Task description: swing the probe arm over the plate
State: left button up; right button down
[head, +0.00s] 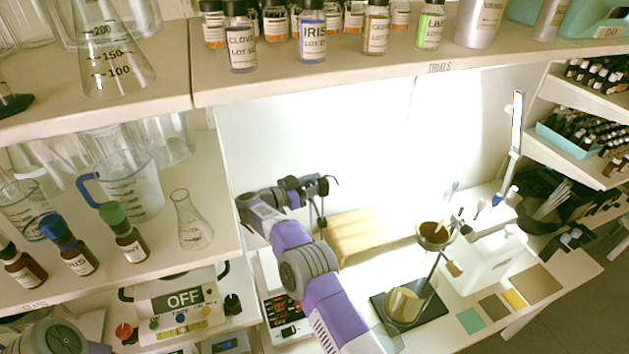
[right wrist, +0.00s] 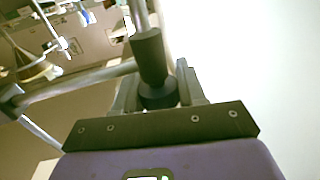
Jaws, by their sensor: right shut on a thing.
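My right gripper (head: 316,187) reaches up past the middle of the head view, at the back of the bench. In the right wrist view its fingers (right wrist: 158,92) are shut around a dark cylindrical grip (right wrist: 150,58) on a metal rod. This looks like the probe arm; a thin side rod (right wrist: 85,80) runs off to the left. In the head view a dark upright (head: 321,215) hangs below the gripper. A device with red digits (head: 284,312), apparently the plate's unit, stands lower left of it, partly hidden by my right arm. My left gripper is out of view.
A wooden block (head: 370,235) lies right of the gripper. The bottle shelf (head: 330,85) overhangs above. A glassware shelf (head: 225,235) borders the left.

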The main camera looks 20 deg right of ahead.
dwell(0.3)
jog(key=c, duration=0.7)
grip_release()
jog(key=shift+c, duration=0.2)
jog(key=a, duration=0.7)
jog(key=shift+s+a, duration=0.25)
jog(key=shift+s, duration=0.15)
jog(key=shift+c, duration=0.4)
